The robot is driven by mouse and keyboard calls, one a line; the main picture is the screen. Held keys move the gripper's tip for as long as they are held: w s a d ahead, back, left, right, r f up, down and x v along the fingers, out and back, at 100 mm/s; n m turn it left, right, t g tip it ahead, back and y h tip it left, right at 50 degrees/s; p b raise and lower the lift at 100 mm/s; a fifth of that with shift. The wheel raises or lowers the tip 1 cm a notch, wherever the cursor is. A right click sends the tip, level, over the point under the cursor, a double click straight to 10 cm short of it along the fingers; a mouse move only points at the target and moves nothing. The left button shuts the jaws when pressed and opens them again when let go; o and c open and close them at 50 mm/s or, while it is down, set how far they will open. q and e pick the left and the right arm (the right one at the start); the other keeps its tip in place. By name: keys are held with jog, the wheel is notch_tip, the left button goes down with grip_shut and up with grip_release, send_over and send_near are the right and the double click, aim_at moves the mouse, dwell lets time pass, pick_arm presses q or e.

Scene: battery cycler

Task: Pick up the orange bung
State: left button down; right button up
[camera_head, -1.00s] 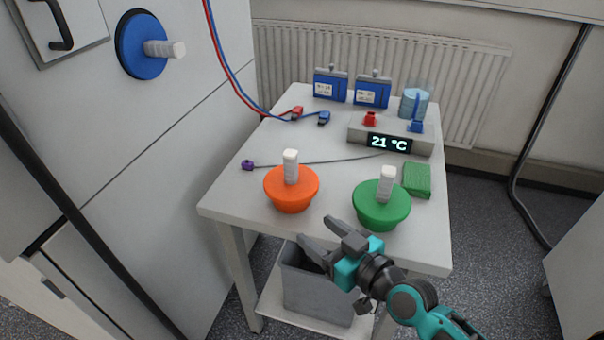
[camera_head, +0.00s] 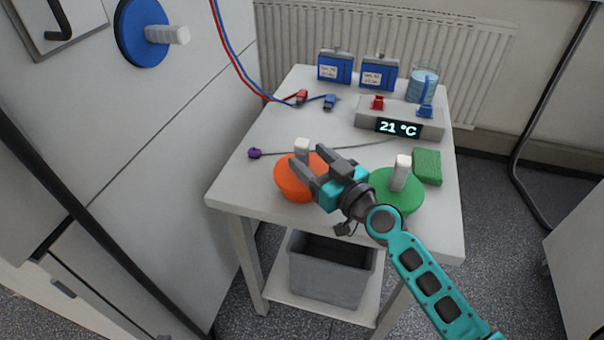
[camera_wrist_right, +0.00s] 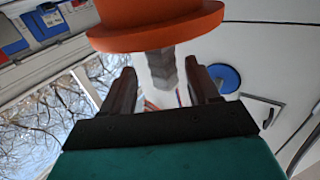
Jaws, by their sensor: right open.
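The orange bung (camera_head: 286,180) stands on the table at its near left, its white handle (camera_head: 301,145) pointing up. My right gripper (camera_head: 306,160) is open, its fingers reaching over the bung toward the handle. In the right wrist view the orange bung (camera_wrist_right: 155,22) fills the top, and its handle (camera_wrist_right: 161,68) shows in the gap between the open fingertips (camera_wrist_right: 161,80). I cannot tell whether a finger touches it. The gripper hides part of the bung in the head view. My left gripper is not in view.
A green bung (camera_head: 397,190) with a white handle stands just right of my right gripper. Behind it are a green sponge (camera_head: 427,166) and a display box (camera_head: 404,117). A purple plug (camera_head: 254,154) lies at left. A grey bin (camera_head: 330,280) sits on the lower shelf.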

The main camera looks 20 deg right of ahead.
aim_at(296, 143)
jog(key=w, duration=0.1)
jog(key=w+a+p, duration=0.1)
jog(key=w+r, duration=0.1)
jog(key=w, duration=0.1)
jog(key=shift+a+r, duration=0.1)
jog(key=shift+a, duration=0.3)
jog(key=shift+w+a, duration=0.1)
jog(key=shift+w, duration=0.35)
jog(key=c, duration=1)
grip_shut()
